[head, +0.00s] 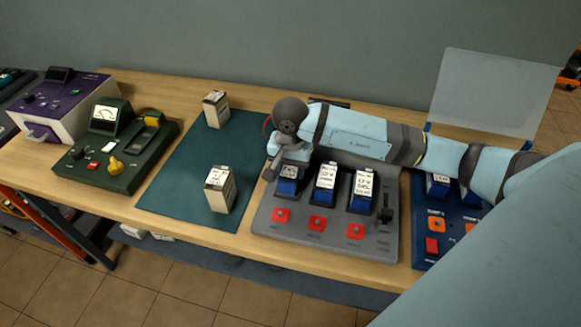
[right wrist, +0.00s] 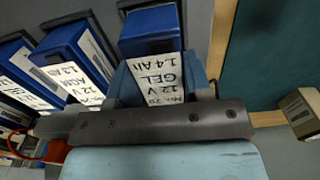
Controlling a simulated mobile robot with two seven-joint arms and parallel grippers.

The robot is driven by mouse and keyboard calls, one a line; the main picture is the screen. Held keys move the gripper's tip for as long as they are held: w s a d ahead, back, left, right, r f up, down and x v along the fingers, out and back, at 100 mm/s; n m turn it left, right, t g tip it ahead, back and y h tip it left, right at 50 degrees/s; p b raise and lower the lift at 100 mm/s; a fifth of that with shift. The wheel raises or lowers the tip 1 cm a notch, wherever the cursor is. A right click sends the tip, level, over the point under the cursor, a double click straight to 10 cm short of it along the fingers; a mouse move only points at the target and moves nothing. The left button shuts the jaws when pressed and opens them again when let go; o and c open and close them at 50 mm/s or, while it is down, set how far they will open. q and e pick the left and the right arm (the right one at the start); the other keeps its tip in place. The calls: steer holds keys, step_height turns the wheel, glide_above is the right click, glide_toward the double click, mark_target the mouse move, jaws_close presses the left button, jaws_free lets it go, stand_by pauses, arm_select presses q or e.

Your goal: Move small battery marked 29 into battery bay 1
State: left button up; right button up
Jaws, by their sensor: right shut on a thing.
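A small blue battery (head: 287,186) with a white label is at the leftmost bay of the grey battery unit (head: 322,232). In the right wrist view the held battery (right wrist: 150,32) reads "12 V GEL 1.4 Ah"; its number is small and looks like 29 or 79. My right gripper (head: 285,160) is shut on it from above, its blue fingers (right wrist: 160,85) on both sides. I cannot tell whether the battery is fully down in the bay. Two more blue batteries (head: 325,182) (head: 361,190) stand in the bays to the right. My left gripper is not in view.
Two pale batteries (head: 216,109) (head: 220,188) stand on the green mat (head: 182,165) to the left. A dark green meter unit (head: 118,150) and a purple unit (head: 65,105) stand farther left. A blue unit (head: 430,262) with batteries is at the right, below my arm.

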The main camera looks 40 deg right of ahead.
mark_target(291, 168)
steer(key=shift+f+b, duration=0.5)
steer(key=shift+f, duration=0.05)
steer(key=o, duration=1)
steer(key=shift+r+p, duration=2.5)
steer(key=shift+r, duration=3.05)
steer(key=shift+s+f, duration=0.1)
